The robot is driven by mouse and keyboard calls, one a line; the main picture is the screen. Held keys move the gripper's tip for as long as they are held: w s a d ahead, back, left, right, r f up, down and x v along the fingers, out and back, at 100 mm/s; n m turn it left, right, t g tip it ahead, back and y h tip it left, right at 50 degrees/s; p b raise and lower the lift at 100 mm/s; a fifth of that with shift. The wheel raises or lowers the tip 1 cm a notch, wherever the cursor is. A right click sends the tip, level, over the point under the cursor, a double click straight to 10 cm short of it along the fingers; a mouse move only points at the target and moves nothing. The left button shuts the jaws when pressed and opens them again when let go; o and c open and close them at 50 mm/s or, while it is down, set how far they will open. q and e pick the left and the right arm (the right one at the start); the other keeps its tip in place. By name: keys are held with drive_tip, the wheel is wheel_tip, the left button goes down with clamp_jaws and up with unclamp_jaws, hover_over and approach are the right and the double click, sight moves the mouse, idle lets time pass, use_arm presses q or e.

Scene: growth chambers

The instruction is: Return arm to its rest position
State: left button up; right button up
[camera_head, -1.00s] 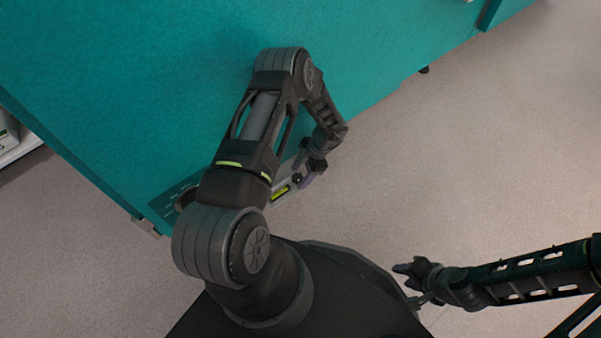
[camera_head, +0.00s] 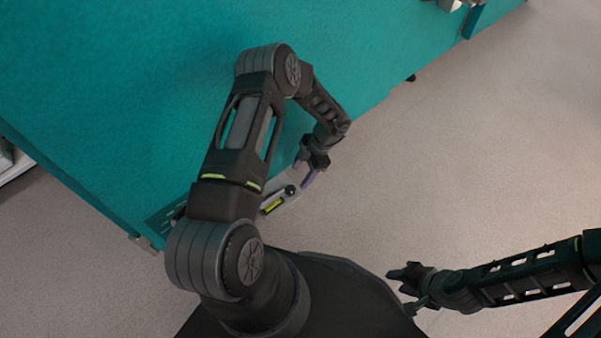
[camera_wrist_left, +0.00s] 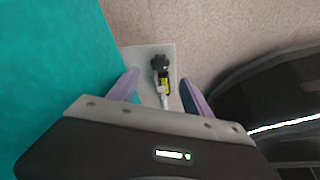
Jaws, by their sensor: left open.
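My left arm reaches over the teal surface in the head view and bends back down at its elbow. My left gripper (camera_head: 304,174) hangs near the edge of the teal surface, its fingers apart with nothing between them. In the left wrist view the two purple fingers of my left gripper (camera_wrist_left: 160,92) are spread, with a black knob and a yellow label visible beyond them. My right gripper (camera_head: 400,290) is at the lower right of the head view, over the floor; its fingertips are small and dark.
A pale panel (camera_head: 290,203) with a black knob and a yellow-marked part (camera_head: 272,206) lies below my left gripper. The teal surface (camera_head: 120,90) fills the upper left. A white object (camera_head: 449,5) shows at the top. Open floor (camera_head: 480,170) lies to the right.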

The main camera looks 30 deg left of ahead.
idle(0.4)
use_arm(q)
drive_tip(key=d+r+m+t+h, duration=0.15)
drive_tip(key=d+m+t, duration=0.7)
drive_tip(key=m, duration=0.85)
drive_tip(key=s+d+r+m+g+h, duration=0.2)
drive_tip(key=s+d+m, duration=0.3)
drive_tip(key=s+d, duration=0.25)
drive_tip(key=s+d+r+m+g+h, duration=0.2)
drive_tip(key=s+d+r+m+h, duration=0.1)
drive_tip(key=s+d+m, duration=0.4)
wheel_tip(320, 180, up, 27)
drive_tip(key=s+d+n+p, duration=0.1)
drive_tip(key=s+n+p, duration=0.1)
drive_tip(key=p, duration=2.5)
drive_tip(key=shift+s+r+p, duration=0.15)
drive_tip(key=shift+s+p, duration=0.1)
drive_tip(key=shift+p, duration=0.05)
